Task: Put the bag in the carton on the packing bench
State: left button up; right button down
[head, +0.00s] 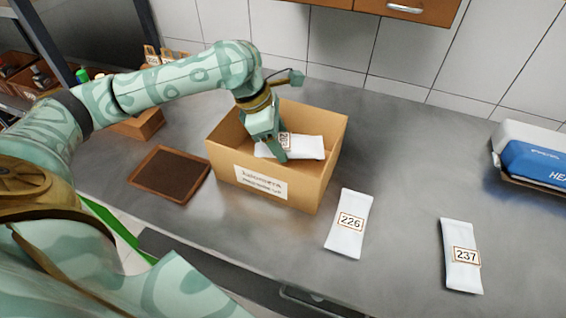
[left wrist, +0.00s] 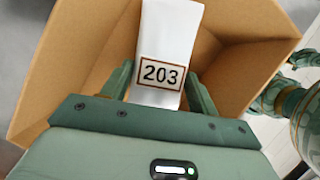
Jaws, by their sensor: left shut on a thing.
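The carton (head: 225,168) is an open cardboard box with a white label on its front, standing on the grey bench. My left gripper (head: 279,150) reaches down into it and is shut on a white bag (head: 308,148). The bag carries a label that reads 203 in the left wrist view (left wrist: 168,30). The fingers (left wrist: 158,85) sit on either side of the bag. The bag is within the carton's walls; whether it touches the floor of the carton I cannot tell. My right gripper does not show.
Two more white bags lie on the bench, labelled 226 (head: 345,238) and 237 (head: 460,270). A brown tray (head: 154,200) lies left of the carton. A blue and white package (head: 535,158) is at the far right. The bench between carton and package is clear.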

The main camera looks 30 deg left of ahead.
pick_arm(q)
notch_tip(320, 180, down, 3)
jog(key=shift+f+b, duration=0.1)
jog(key=shift+b, duration=0.25)
notch_tip(320, 180, down, 4)
jog(key=shift+s+r+b, duration=0.1)
jog(key=shift+r+b, duration=0.05)
jog(key=shift+b, duration=0.6)
jog(key=shift+c, duration=0.5)
jog(key=o, duration=1.3)
jog(key=shift+r, duration=0.1)
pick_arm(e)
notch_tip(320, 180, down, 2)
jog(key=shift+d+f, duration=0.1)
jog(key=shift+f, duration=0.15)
pick_arm(q)
jog(key=shift+r, duration=0.1)
jog(key=p+v, duration=0.3)
jog(key=v, duration=0.8)
jog(key=shift+s+a+r+p, duration=0.15)
jog(key=shift+a+r+p, duration=0.05)
jog(key=shift+r+p, duration=0.2)
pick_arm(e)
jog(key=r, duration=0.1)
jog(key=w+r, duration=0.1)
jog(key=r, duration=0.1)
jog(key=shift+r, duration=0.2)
